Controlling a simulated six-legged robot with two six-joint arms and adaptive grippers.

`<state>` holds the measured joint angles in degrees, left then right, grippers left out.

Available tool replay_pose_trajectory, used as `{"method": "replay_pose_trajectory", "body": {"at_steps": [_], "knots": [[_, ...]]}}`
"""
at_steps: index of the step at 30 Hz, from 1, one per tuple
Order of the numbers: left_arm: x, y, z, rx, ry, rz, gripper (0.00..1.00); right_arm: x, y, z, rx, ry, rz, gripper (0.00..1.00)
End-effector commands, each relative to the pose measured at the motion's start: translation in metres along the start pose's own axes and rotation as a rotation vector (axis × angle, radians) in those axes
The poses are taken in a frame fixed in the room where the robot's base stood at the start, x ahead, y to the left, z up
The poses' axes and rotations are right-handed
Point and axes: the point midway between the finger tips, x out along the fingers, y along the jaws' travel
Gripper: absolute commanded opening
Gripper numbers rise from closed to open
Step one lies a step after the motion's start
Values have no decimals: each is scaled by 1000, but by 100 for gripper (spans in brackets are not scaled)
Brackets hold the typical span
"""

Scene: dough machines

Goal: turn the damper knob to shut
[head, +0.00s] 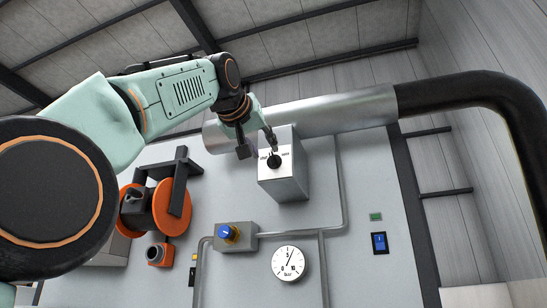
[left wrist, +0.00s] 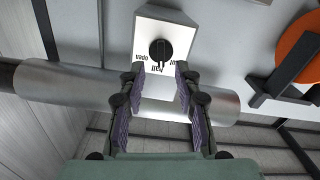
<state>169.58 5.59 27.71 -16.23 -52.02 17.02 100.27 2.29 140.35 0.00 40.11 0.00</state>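The damper knob (head: 274,161) is a black round knob on the front of a white box (head: 288,185) below the silver duct. In the left wrist view the knob (left wrist: 160,49) shows upside down, between the labels "open" at left, "half" below and a partly hidden one at right, likely "shut". Its pointer seems to point to "half". My left gripper (head: 257,146) is just in front of the box, beside the knob. In the left wrist view its two purple-padded fingers (left wrist: 160,75) are apart, with nothing between them, their tips short of the knob. My right gripper is not in view.
The silver duct (head: 340,112) runs above the box into a black bent pipe (head: 480,88). An orange wheel with a black frame (head: 168,206) is at left.

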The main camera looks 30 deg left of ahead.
Motion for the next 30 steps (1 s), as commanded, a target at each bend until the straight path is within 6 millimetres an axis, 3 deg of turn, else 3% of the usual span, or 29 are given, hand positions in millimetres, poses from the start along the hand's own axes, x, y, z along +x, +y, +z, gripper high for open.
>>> {"method": "replay_pose_trajectory", "body": {"at_steps": [6, 15, 26, 30], "knots": [[29, 1, -4, 0, 0, 2, 33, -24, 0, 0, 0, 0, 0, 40], [66, 1, -2, 0, 2, 5, 33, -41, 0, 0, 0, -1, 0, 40], [71, 1, -1, 1, 5, 6, 33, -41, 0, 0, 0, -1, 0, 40], [71, 1, -1, 1, 4, 6, 24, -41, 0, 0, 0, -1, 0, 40]]}}
